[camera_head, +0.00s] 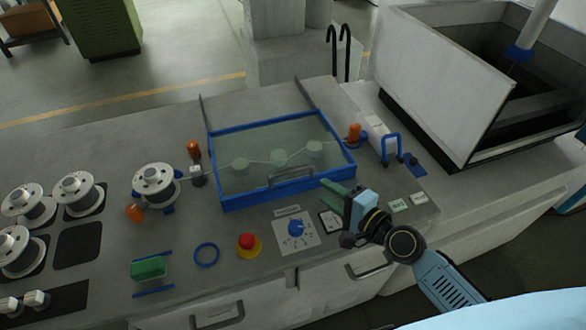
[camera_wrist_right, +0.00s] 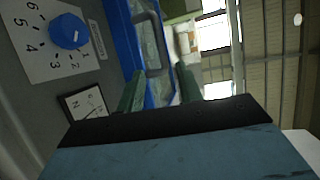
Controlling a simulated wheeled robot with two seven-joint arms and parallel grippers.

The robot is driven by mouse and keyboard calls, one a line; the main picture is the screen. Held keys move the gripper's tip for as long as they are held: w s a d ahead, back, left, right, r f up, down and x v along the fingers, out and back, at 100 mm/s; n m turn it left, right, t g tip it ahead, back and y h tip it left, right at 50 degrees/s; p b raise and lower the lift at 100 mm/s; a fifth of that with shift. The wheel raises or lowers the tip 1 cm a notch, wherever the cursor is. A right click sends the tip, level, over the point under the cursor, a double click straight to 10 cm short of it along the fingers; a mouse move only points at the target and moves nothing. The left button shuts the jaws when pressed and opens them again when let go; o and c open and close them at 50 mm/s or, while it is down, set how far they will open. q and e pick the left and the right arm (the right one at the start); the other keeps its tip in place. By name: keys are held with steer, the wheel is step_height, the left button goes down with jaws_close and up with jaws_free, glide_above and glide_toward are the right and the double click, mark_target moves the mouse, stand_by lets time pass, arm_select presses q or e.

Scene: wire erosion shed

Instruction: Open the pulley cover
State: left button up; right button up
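The pulley cover (camera_head: 232,198) is a clear panel in a blue frame, lying down over several pale pulleys on the bench. Its grey bar handle (camera_head: 292,177) is at the front edge. In the right wrist view, the handle (camera_wrist_right: 153,45) shows ahead of the fingers, beside the blue frame (camera_wrist_right: 122,40). My right gripper (camera_head: 330,194) is just in front of the cover's front right part, near the handle. Its green fingers (camera_wrist_right: 160,82) are apart with nothing between them, and the handle looks still beyond the tips. My left gripper is out of view.
A blue rotary knob (camera_head: 295,229), a red stop button (camera_head: 248,241) and a blue ring (camera_head: 206,255) lie in front of the cover. Wire spools (camera_head: 157,183) stand at left. A blue clamp handle (camera_head: 391,148) and a large tank (camera_head: 440,80) are at right.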

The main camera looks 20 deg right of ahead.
mark_target(295, 171)
steer(key=x, duration=1.2)
steer(key=shift+w+a+f, duration=0.1)
steer(key=shift+w+a, duration=0.15)
steer(key=shift+w, duration=0.1)
jaws_close()
